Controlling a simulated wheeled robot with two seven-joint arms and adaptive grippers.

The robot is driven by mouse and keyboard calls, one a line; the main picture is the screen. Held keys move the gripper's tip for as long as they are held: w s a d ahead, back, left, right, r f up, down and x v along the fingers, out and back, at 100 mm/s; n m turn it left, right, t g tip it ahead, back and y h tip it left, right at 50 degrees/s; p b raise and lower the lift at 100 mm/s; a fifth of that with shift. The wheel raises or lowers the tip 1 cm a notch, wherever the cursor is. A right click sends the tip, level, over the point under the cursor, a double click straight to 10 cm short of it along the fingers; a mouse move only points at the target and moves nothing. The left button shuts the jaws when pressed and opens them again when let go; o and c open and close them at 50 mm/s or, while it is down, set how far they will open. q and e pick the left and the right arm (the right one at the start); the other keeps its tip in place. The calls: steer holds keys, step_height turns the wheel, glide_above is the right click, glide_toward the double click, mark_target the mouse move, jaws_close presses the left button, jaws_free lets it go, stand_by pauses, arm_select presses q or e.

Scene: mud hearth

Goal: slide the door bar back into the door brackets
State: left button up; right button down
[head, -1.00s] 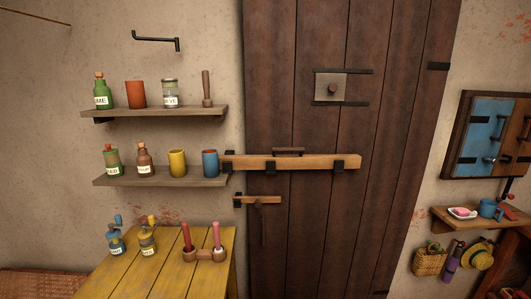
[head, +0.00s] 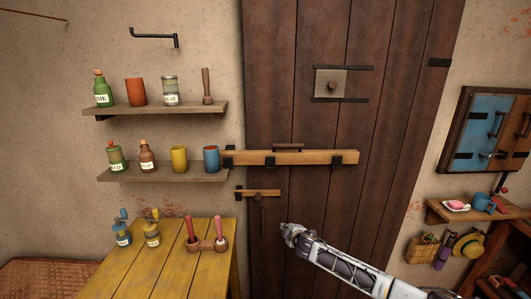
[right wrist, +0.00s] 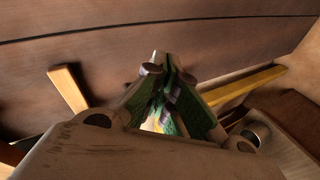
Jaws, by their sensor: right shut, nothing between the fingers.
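The door bar (head: 310,157) is a long light-wood beam lying level across the dark plank door (head: 395,110). A small dark handle (head: 289,147) is on its top edge. My left gripper is out of view.
A smaller wooden latch (head: 262,193) is below the bar. A square plate with a knob (head: 331,84) is above it. Shelves with jars and cups (head: 150,176) and a yellow table (head: 170,270) are left. A blue cabinet (head: 487,130) and small shelf (head: 440,212) are right.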

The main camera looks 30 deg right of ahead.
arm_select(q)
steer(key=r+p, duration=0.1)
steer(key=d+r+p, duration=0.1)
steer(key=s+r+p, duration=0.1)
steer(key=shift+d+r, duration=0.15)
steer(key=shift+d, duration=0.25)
arm_select(e)
steer(key=a+r+n+t, duration=0.2)
steer(key=a+r, duration=0.1)
steer(key=r, duration=0.9)
steer(key=a+r+n+t+y, duration=0.1)
steer(key=a+r, duration=0.3)
steer(key=r, duration=0.8)
steer(key=a+r+n+t, duration=0.2)
steer(key=a+r, duration=0.2)
steer(key=r, duration=0.8)
steer(key=shift+w+a+n+t, duration=0.2)
steer(key=shift+n+t, duration=0.1)
steer(key=shift+n, duration=0.1)
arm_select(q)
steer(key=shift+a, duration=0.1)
arm_select(e)
steer(key=shift+d, duration=0.1)
steer(key=shift+w, duration=0.15)
